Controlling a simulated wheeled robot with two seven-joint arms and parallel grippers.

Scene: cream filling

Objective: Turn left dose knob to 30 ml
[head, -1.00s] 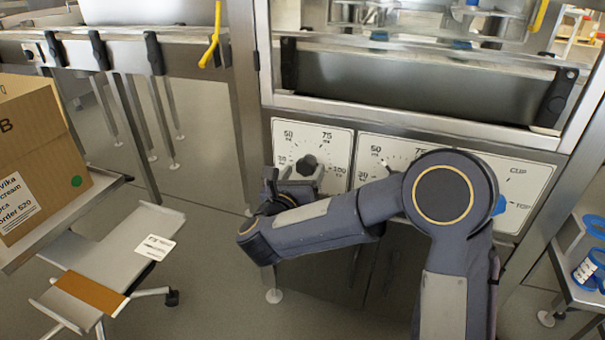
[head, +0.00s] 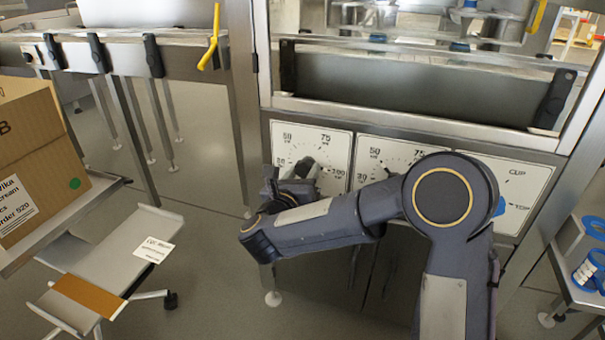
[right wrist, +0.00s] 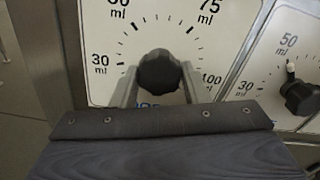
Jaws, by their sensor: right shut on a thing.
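The left dose dial (head: 330,145) is a white panel with marks from 30 ml to 100 ml; it also fills the upper right wrist view (right wrist: 110,40). Its black knob (right wrist: 160,73) sits between the two fingers of my right gripper (right wrist: 159,84), one finger on each side. In the head view the knob (head: 304,164) is partly covered by my right gripper (head: 300,173). The gripper is shut on the knob. I cannot see a pointer on this knob, so its setting cannot be told. My left gripper is out of view.
A second dose dial (right wrist: 294,40) with a black knob (right wrist: 300,97) and white pointer is close on the right. Farther right is a panel with a blue knob (head: 499,206). A cardboard box (head: 30,150) stands at the left. My right arm covers the panels' lower part.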

